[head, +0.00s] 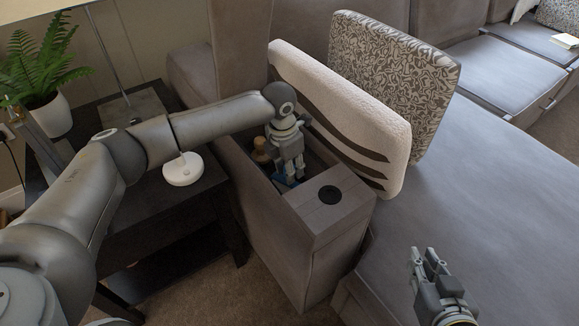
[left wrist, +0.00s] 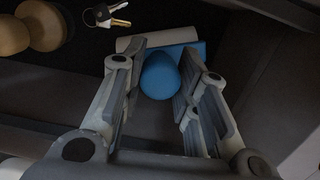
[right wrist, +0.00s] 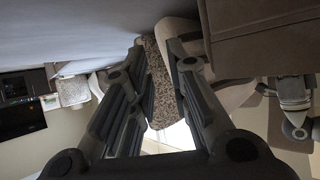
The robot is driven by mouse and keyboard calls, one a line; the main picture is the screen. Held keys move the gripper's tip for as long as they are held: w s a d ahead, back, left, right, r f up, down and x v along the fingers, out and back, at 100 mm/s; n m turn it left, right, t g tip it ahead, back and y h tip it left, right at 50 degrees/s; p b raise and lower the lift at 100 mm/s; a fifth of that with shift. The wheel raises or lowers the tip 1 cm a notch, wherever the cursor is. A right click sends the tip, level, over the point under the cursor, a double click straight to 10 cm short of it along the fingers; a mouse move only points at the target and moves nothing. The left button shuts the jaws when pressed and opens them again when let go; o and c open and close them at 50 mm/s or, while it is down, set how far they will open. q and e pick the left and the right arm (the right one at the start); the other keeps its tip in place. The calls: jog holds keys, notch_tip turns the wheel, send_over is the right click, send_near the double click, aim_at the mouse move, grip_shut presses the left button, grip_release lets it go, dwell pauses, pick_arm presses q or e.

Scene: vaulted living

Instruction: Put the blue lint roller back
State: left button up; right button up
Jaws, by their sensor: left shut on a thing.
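The blue lint roller (head: 282,181) shows low in the open compartment of the sofa armrest, partly hidden by my left gripper. In the left wrist view its rounded blue end (left wrist: 160,76) lies between the fingers. My left gripper (head: 290,176) points down into the compartment (head: 247,170) and is shut on the lint roller. A pale cylinder and a flat blue piece show just behind the blue end; I cannot tell whether they belong to it. My right gripper (head: 425,254) is open and empty above the sofa seat.
A wooden object (left wrist: 42,28) and keys (left wrist: 108,16) lie in the compartment beside the left gripper. The armrest top has a cup hole (head: 330,194). A striped cushion (head: 345,115) and a patterned cushion (head: 398,75) stand alongside. A side table with a fern (head: 45,65) is at left.

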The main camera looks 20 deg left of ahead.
pick_arm(q)
jog(key=o, duration=0.9)
pick_arm(e)
jog(key=shift+w+r, duration=0.15)
jog(key=shift+r, duration=0.05)
